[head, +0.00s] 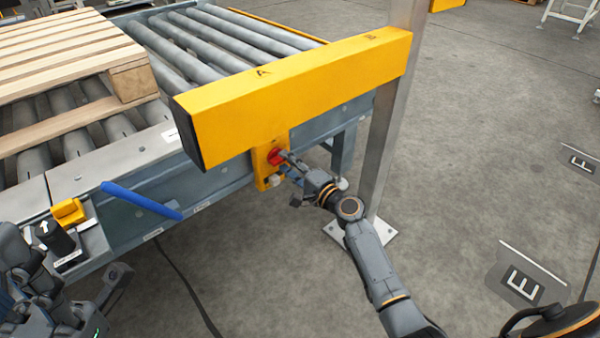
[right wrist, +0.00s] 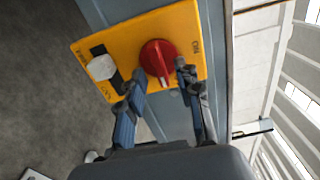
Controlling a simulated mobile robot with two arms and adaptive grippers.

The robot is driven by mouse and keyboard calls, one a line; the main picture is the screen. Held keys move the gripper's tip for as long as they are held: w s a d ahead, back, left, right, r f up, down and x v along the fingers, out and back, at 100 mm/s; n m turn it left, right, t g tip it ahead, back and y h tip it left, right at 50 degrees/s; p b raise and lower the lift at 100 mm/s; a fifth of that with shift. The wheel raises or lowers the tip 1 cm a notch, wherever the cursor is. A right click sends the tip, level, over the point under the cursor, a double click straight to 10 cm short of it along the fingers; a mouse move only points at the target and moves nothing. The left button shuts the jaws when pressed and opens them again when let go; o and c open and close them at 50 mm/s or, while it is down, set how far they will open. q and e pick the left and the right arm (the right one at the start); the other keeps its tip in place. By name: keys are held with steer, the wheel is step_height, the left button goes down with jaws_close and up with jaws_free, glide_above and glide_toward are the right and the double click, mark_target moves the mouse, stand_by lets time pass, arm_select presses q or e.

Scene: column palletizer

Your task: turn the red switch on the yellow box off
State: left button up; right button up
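The red switch (right wrist: 158,60) is a round knob on the yellow box (right wrist: 112,44). An ON label shows by the knob on the box's right side in the right wrist view. In the head view the box (head: 259,163) hangs below the yellow beam, with the red switch (head: 275,157) partly hidden by my right gripper (head: 284,160). In the right wrist view this gripper (right wrist: 160,73) has its fingers apart, one on each side of the knob. I cannot tell whether they touch it. My left gripper (head: 92,300) is at the lower left, away from the box.
The yellow beam (head: 300,92) and a metal post (head: 388,140) stand close to my right arm. A roller conveyor (head: 215,45) bears a wooden pallet (head: 60,45). A blue bar (head: 140,200) sticks out at its edge.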

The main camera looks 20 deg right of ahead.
steer(key=v, duration=1.1)
steer(key=shift+s, duration=0.2)
